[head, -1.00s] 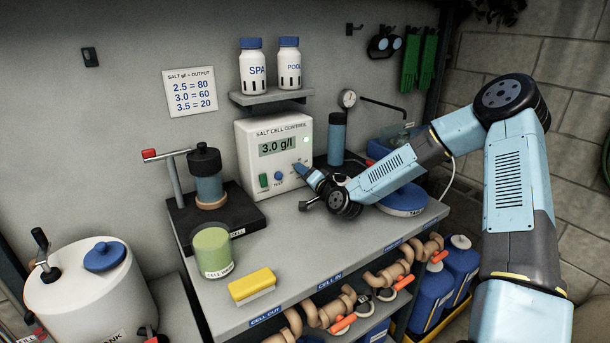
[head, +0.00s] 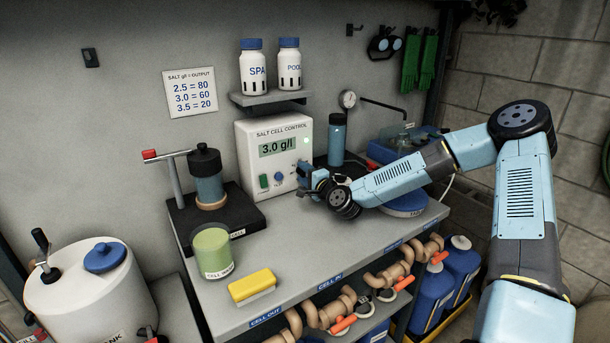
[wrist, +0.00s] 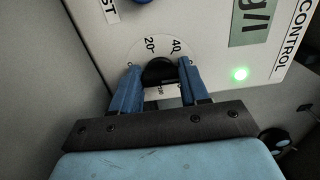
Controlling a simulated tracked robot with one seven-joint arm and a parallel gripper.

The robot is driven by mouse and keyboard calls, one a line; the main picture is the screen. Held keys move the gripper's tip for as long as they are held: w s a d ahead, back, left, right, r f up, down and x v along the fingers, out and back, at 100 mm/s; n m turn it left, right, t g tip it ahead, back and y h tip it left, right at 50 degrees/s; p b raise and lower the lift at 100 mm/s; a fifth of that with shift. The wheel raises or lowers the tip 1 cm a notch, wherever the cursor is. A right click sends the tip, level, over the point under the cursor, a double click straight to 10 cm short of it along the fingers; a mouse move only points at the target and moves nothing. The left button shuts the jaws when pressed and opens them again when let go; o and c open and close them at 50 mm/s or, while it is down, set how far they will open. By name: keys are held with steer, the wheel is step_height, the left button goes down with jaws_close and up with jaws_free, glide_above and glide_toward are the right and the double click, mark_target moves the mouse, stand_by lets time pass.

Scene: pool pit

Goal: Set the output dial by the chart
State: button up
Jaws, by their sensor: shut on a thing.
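The salt cell control box (head: 256,150) stands upright at the back of the bench, its display (head: 277,147) reading 3.0 g/l. The wall chart (head: 190,91) pairs 2.5 with 80, 3.0 with 60 and 3.5 with 20. My gripper (head: 304,180) is at the lower right of the box front. In the wrist view its blue fingers (wrist: 160,78) are shut on the black output dial (wrist: 159,71), one each side. The 20 and 40 marks show beyond the dial; the fingers hide much of the scale, and I cannot tell the pointer's setting.
A green light (wrist: 239,73) glows on the box. A blue test knob (head: 278,176) and a green switch (head: 264,181) sit left of my gripper. A cell stand (head: 215,220), green-filled jar (head: 212,252) and yellow brush (head: 252,284) are on the bench. The front right bench top is clear.

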steer(key=shift+d+f, duration=0.25)
steer(key=shift+f, duration=0.05)
steer(key=o, duration=0.7)
steer(key=shift+w, duration=0.1)
steer(key=o, duration=0.4)
steer(key=shift+a+r, duration=0.15)
steer(key=shift+c, duration=0.2)
steer(key=v, duration=1.4)
